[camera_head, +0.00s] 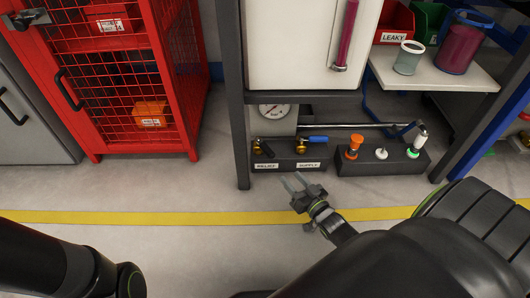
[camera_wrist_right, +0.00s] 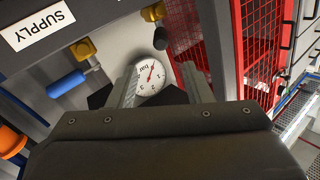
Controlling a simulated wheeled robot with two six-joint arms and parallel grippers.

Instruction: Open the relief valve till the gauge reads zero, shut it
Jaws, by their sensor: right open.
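In the head view the relief valve (camera_head: 258,147) has a brass body and a black lever, above a RELIEF label (camera_head: 265,166). The supply valve (camera_head: 302,147) beside it has a blue lever. The round white gauge (camera_head: 273,111) is behind them, its top hidden by the cabinet. My right gripper (camera_head: 297,183) is open and empty, in front of the valve block. In the right wrist view the gauge (camera_wrist_right: 149,77) shows between the fingers, with a red needle off-centre; I cannot read its value. The relief valve (camera_wrist_right: 153,13) is at the top. My left gripper is out of view.
The dark valve block (camera_head: 352,164) on the right carries an orange knob, a white knob and a green-based fitting. Dark frame posts (camera_head: 236,120) flank the valves. A red mesh cage (camera_head: 120,80) stands at left. The floor in front is clear.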

